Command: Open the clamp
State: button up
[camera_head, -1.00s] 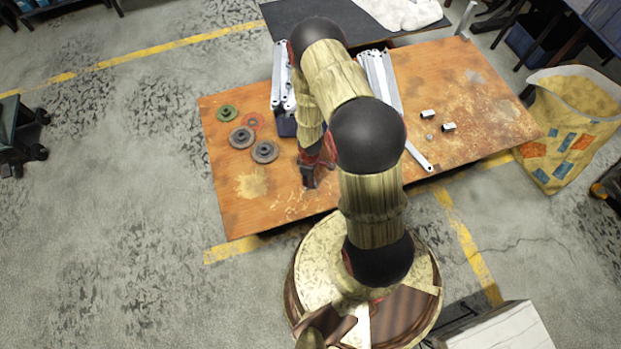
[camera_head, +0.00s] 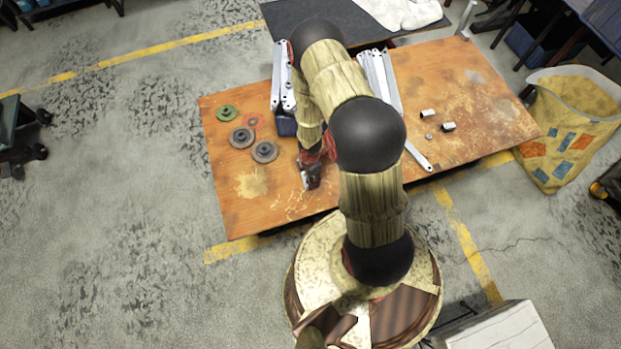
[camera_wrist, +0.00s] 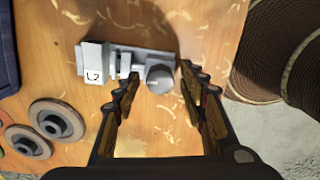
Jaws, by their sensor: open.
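A grey metal clamp (camera_wrist: 150,60) lies on the orange worktable in the wrist view. It has a block with a white label "L2" at its left and a round grey knob (camera_wrist: 159,78) at its right. My gripper (camera_wrist: 160,85) is open, with one finger on each side of the knob and nothing visibly gripped. I cannot tell whether the fingers touch the clamp. In the head view my gripper (camera_head: 311,180) is low over the front of the table, and the clamp cannot be made out clearly there.
The worktable (camera_head: 470,95) carries grey discs (camera_head: 264,151), a green disc (camera_head: 227,112), long metal brackets (camera_head: 378,75) and small metal pieces (camera_head: 448,127). A blue bin (camera_head: 286,126) stands behind my gripper. A yellow bag (camera_head: 570,130) stands at the right. The table's front left is mostly clear.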

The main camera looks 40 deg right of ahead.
dwell(0.4)
jog(key=m, duration=0.9)
jog(key=shift+m, duration=0.4)
jog(key=m, duration=0.4)
jog(key=shift+m, duration=0.3)
jog(key=m, duration=0.3)
jog(key=shift+m, duration=0.3)
jog(key=c, duration=0.3)
jog(key=c, duration=0.7)
jog(key=shift+c, duration=0.4)
